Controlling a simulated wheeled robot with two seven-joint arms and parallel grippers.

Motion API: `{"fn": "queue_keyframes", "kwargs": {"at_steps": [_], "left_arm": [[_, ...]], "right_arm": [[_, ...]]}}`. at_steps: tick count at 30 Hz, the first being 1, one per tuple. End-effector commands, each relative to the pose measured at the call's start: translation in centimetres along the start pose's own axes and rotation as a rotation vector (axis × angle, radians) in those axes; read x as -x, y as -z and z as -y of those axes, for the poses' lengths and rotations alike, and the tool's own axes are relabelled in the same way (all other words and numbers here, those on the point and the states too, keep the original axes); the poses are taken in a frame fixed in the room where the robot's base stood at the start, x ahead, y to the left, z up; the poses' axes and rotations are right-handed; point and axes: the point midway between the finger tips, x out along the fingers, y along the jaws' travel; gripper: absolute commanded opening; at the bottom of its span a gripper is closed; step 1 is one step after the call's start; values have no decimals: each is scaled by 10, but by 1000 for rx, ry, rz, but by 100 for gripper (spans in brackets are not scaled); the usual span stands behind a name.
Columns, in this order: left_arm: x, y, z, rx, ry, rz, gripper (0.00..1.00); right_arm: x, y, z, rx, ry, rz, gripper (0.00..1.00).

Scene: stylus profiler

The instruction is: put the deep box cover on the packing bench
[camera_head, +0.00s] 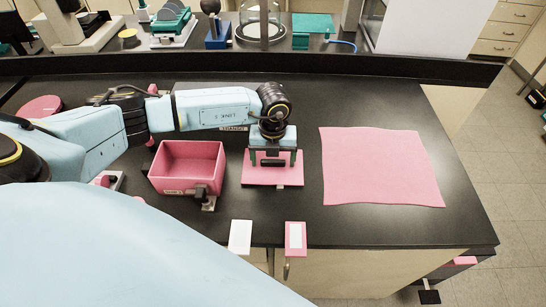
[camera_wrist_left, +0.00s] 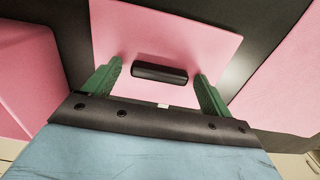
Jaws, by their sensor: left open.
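The deep box cover is a flat pink square plate (camera_head: 288,180) with a dark bar handle, lying on the black bench top (camera_head: 285,221). In the left wrist view the cover (camera_wrist_left: 205,38) shows its black handle (camera_wrist_left: 159,74) near the middle. My left gripper (camera_head: 272,161) points down over the cover. Its two green fingers (camera_wrist_left: 158,82) are apart, one beyond each end of the handle, and hold nothing. I cannot tell whether the fingertips touch the cover. My right gripper is not in view.
An open pink box (camera_head: 187,148) stands just left of the cover. A pink mat (camera_head: 380,167) lies flat to the right. White and pink tags (camera_head: 240,237) sit at the bench's front edge. Instruments stand on a raised shelf behind.

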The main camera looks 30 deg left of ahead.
Motion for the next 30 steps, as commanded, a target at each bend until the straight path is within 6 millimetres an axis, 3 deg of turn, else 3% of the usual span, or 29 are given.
{"fn": "queue_keyframes", "kwargs": {"at_steps": [5, 18, 24, 30], "left_arm": [[19, -2, 0, 0, 3, 4, 85], [106, -1, 0, 0, 2, 2, 85], [122, 0, 0, 1, 0, 1, 85], [124, 0, 0, 1, 0, 0, 85]], "right_arm": [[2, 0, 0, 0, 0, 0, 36], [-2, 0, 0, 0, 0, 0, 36], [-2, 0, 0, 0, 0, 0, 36], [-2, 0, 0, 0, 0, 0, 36]]}}
